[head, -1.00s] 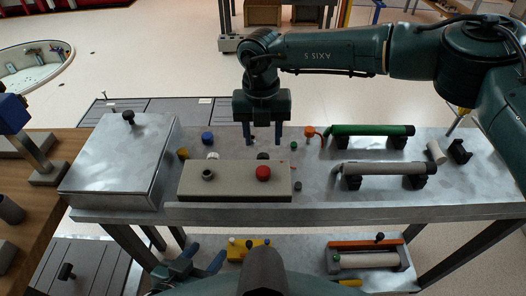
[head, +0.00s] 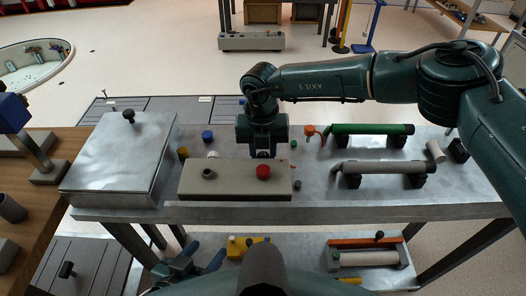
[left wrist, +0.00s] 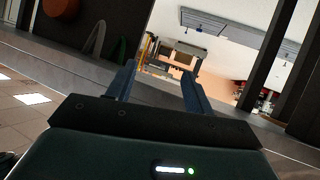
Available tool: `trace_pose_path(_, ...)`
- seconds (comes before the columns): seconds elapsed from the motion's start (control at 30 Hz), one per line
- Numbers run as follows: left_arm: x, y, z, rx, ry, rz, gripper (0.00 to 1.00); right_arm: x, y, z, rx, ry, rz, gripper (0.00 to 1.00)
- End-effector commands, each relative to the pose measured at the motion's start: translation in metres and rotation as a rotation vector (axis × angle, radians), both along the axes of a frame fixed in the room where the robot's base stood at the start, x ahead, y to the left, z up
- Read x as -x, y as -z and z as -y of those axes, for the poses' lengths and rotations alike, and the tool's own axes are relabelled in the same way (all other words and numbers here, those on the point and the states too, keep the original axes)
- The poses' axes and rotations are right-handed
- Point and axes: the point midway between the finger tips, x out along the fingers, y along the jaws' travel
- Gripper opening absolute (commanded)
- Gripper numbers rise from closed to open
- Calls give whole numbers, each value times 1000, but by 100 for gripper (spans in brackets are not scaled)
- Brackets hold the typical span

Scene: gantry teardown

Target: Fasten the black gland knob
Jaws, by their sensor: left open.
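My right gripper (head: 263,153) points straight down at the back edge of the beige control box (head: 235,182). A small dark knob-like piece stood there in the earlier view. Now the fingers largely cover it, and whether they hold it is unclear. A dark round knob (head: 297,185) sits at the box's right end. A black knob (head: 128,116) stands on the metal lid at left. I cannot tell which is the gland knob. My left gripper (head: 206,256) is open and empty, low in front of the bench; its spread fingers (left wrist: 158,72) show in the left wrist view.
The metal bench (head: 320,212) also holds a blue knob (head: 207,136), a red button (head: 263,172), a green cylinder (head: 365,129) and a grey cylinder (head: 385,168) on black cradles. A lower shelf (head: 300,255) carries a yellow block. The bench's front strip is clear.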

Motion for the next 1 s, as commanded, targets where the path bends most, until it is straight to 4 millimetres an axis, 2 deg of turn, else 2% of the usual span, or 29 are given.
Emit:
trace_pose_path(0.03, 0, 0, 0, 0, 0, 0, 52, 0, 0, 0, 0, 0, 0, 24)
trace_pose_path(0.3, 0, 0, 0, -1, 1, -1, 52, 0, 0, 0, 0, 0, 0, 4)
trace_pose_path(0.67, 0, 10, 0, 9, -2, -1, 52, 0, 2, -3, 80, -2, 2, 4)
trace_pose_path(0.9, -3, 23, 1, 39, -9, 10, 52, -1, 5, -7, 247, -2, 5, 4)
trace_pose_path(1.0, 3, 15, -5, 40, -26, 54, 52, -1, 6, -8, 323, -2, 4, 4)
